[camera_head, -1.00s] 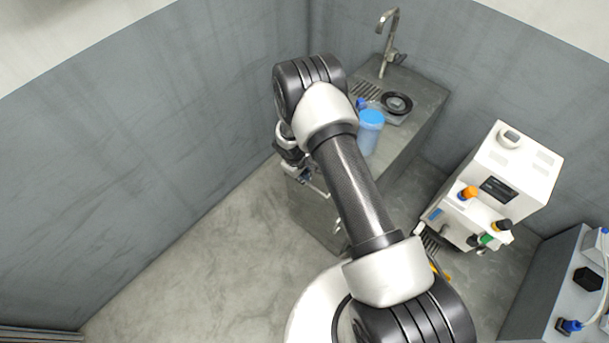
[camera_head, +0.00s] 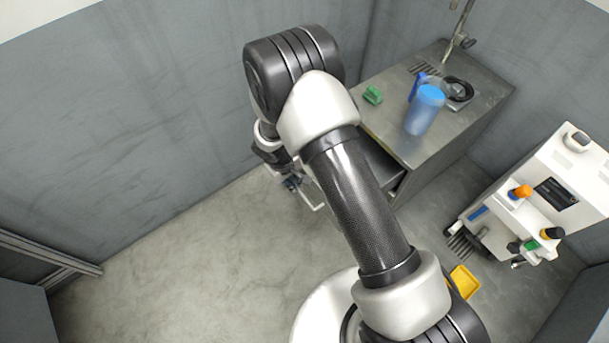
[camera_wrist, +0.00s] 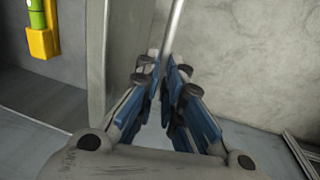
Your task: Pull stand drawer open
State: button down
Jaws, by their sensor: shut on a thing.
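The stand (camera_head: 436,135) is a grey metal counter in the upper right of the head view. Its drawer (camera_head: 380,163) is pulled out part way, and a dark gap shows below the counter edge. My arm hides much of the drawer and its front. My gripper (camera_head: 292,184) is at the drawer front, partly behind my arm. In the wrist view my gripper (camera_wrist: 165,72) has its blue-padded fingers closed around a thin metal bar, the drawer handle (camera_wrist: 174,28). The handle runs up and away from the fingertips.
On the counter are a blue-lidded jar (camera_head: 424,112), a green item (camera_head: 373,94), a black ring (camera_head: 458,89) and a tap (camera_head: 459,35). A white machine (camera_head: 545,190) stands at right, with a yellow tray (camera_head: 464,283) near it. Floor (camera_head: 190,255) at left is clear.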

jog(key=shift+s+a+f, duration=0.1)
jog(key=shift+s+a, duration=0.6)
jog(key=shift+a, duration=0.1)
jog(key=c, duration=1.7)
grip_release()
jog(key=shift+w, duration=0.1)
jog(key=r, duration=0.4)
jog(key=s+a+r, duration=0.1)
jog(key=r, duration=0.3)
jog(key=a+r, duration=0.1)
jog(key=r, duration=0.3)
jog(key=shift+s, duration=0.2)
